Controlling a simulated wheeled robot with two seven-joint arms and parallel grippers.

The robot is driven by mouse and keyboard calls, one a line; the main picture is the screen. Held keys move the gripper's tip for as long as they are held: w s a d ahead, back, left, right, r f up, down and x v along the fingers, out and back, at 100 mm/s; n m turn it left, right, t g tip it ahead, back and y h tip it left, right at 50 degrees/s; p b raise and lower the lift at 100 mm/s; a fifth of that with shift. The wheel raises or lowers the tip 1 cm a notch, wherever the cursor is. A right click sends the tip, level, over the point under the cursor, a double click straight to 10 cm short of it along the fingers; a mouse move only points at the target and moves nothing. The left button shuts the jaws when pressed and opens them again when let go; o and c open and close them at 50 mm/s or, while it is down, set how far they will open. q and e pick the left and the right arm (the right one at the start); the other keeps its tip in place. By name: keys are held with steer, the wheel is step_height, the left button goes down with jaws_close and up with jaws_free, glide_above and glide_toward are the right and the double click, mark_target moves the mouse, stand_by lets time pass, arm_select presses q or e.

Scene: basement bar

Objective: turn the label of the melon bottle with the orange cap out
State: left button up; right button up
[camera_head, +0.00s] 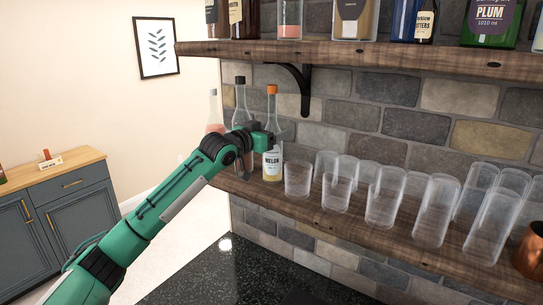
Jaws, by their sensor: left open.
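The melon bottle (272,165) is clear glass with an orange cap and stands upright on the lower wooden shelf, near its left end. Its pale label reads MELON and shows toward me, slightly to the left. My left gripper (263,139) is open at the bottle's neck and shoulder, reaching in from the left. I cannot tell whether the fingers touch the glass. Part of the bottle's left side is hidden by the gripper. My right gripper is not in view.
A dark-capped bottle (240,98) and a pale-capped bottle (213,112) stand to the left, partly behind my arm. A short clear glass (298,179) stands close right of the melon bottle, with several glasses beyond. An upper shelf (380,56) with bottles runs above.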

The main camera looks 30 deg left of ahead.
arm_select(q)
steer(key=shift+n+y+b, duration=0.75)
steer(key=shift+n+y, duration=0.6)
steer(key=shift+y, duration=0.75)
steer(key=shift+n+y+b, duration=0.75)
steer(key=shift+n+y, duration=0.6)
steer(key=shift+y, duration=0.75)
steer(key=shift+a, duration=0.1)
steer(key=shift+d, duration=0.25)
